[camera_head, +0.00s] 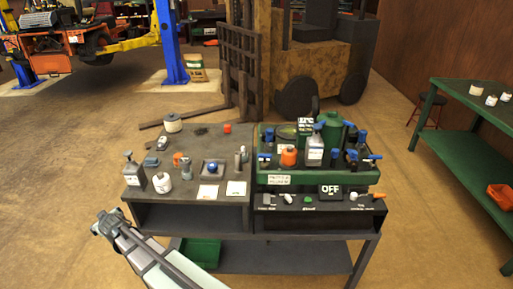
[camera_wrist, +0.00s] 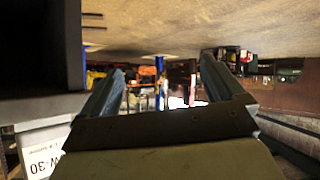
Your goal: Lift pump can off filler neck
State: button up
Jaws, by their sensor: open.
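A grey pump can (camera_head: 314,150) with a pale label and a dark pump top stands upright among the fittings on the green machine in the head view. I cannot see the filler neck under it. A second grey pump bottle (camera_head: 133,173) stands at the left edge of the dark bench. My gripper (camera_head: 108,225) is at lower left, in front of the bench's left side and well apart from the can on the machine. In the wrist view its two fingers (camera_wrist: 165,92) are spread with nothing between them. A white label (camera_wrist: 45,146) reading upside-down "W-30" shows at lower left there.
The green machine (camera_head: 268,179) carries several blue-handled fittings and an orange cap (camera_head: 289,157). A control panel with an OFF sign (camera_head: 330,190) is in front. The dark bench (camera_head: 215,139) holds a white jar (camera_head: 162,183) and small parts. A forklift (camera_head: 320,50) stands behind.

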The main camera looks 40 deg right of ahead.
jog(key=w+r+t, duration=0.2)
jog(key=w+r, duration=0.2)
jog(key=r, duration=0.5)
jog(key=w+r+t, duration=0.2)
jog(key=w+r, duration=0.1)
jog(key=r, duration=0.7)
jog(key=s+d+r+m+g+h, duration=0.1)
jog(key=s+d+r+m+h, duration=0.15)
jog(key=d, duration=1.05)
jog(key=s+d+r+m+g+h, duration=0.15)
jog(key=d+r, duration=0.25)
jog(key=d, duration=0.8)
notch_tip(320, 180, up, 7)
jog(key=m+g+h, duration=0.1)
jog(key=m+g, duration=0.7)
send_over(317, 138)
jog(key=s+a, duration=0.5)
jog(key=shift+d+x, duration=0.15)
jog(key=shift+x, duration=3.15)
jog(key=shift+d+x, duration=0.1)
jog(key=shift+x, duration=3.15)
jog(key=shift+w+r, duration=0.1)
jog(key=shift+r, duration=0.1)
